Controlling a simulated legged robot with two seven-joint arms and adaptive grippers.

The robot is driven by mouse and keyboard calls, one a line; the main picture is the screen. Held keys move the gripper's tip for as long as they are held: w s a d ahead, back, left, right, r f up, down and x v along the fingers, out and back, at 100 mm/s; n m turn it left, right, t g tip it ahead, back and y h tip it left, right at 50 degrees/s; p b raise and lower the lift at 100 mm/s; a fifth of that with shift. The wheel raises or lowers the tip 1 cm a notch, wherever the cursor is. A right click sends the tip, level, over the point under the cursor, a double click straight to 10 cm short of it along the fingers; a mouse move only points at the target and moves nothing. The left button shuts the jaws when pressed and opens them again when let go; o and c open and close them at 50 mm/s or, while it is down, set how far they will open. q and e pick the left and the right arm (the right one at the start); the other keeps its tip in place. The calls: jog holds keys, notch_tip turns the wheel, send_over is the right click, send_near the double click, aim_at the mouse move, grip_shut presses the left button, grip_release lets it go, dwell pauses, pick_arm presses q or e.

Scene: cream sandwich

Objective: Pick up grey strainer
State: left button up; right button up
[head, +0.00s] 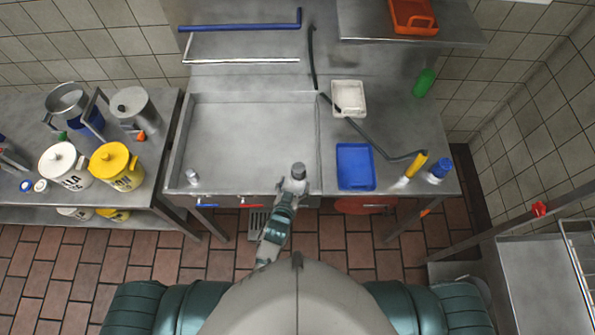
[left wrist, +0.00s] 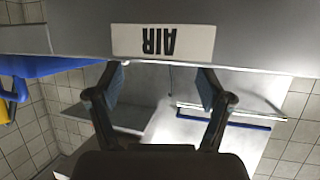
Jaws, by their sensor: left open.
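I cannot single out a grey strainer for certain. On the left table in the head view stand an open grey metal vessel (head: 67,101) and a lidded grey pot (head: 131,104). My left gripper (head: 298,172) is at the front edge of the sink basin, right of its middle, far from these vessels. In the left wrist view my left gripper (left wrist: 158,78) is open, with nothing visible between its fingers. Beyond its fingertips is a grey surface (left wrist: 250,45) with a white label (left wrist: 163,41) reading AIR upside down. My right gripper is not in view.
The wide sink basin (head: 250,145) looks mostly empty. To its right are a white tray (head: 349,112), a blue tray (head: 356,185), a black hose (head: 368,138) and a green bottle (head: 424,82). A white pot (head: 62,178) and a yellow pot (head: 127,178) stand left.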

aim_at(297, 173)
pick_arm(q)
jog(key=shift+x, duration=0.9)
jog(key=x, duration=0.4)
jog(key=shift+w+r, duration=0.15)
jog(key=shift+w, duration=0.2)
jog(key=shift+w+a, duration=0.1)
jog(key=shift+w, duration=0.25)
jog(key=c, duration=1.2)
